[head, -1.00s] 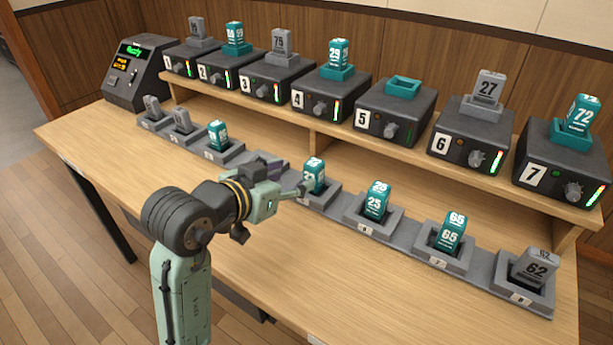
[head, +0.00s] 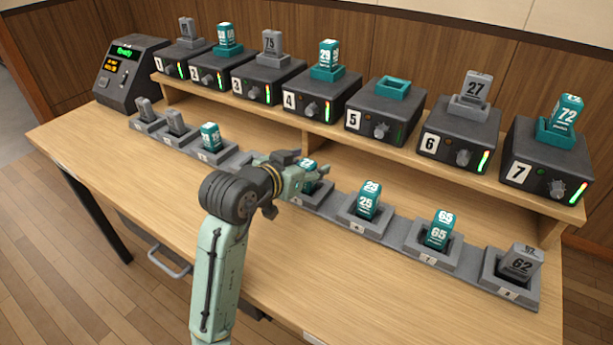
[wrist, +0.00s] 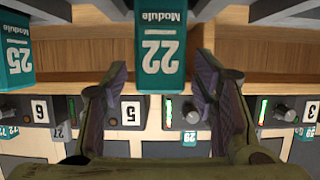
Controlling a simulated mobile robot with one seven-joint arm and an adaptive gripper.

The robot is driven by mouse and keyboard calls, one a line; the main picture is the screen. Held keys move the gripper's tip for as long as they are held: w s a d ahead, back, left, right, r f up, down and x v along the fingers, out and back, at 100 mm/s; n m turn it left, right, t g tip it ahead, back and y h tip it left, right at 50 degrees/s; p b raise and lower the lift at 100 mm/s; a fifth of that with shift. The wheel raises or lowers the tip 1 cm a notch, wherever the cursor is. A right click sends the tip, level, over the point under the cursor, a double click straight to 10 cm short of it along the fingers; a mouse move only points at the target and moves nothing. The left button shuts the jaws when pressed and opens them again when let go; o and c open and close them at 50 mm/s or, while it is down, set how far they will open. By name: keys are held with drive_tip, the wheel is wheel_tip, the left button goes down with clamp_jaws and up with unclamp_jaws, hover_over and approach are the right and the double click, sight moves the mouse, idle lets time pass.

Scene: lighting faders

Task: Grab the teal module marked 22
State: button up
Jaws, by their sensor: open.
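The teal module marked 22 (head: 309,182) stands in a grey slot of the front row, partly hidden by my gripper in the head view. My gripper (head: 303,168) is right at it, at the module's left. In the wrist view the module (wrist: 160,48) shows its white 22 label in the middle, reaching down from the top edge. My gripper (wrist: 160,70) is open there, with one finger on each side of the module and a visible gap at both. I cannot tell how deep the module sits between the fingers.
The teal 25 module (head: 368,200) stands in the neighbouring slot, with teal 65 (head: 437,230) and grey 62 (head: 521,262) further right. Numbered fader boxes, such as box 5 (head: 383,119), line the raised shelf behind. The front tabletop (head: 330,270) is clear.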

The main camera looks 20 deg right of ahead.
drive_tip(key=shift+c, duration=0.5)
clamp_jaws()
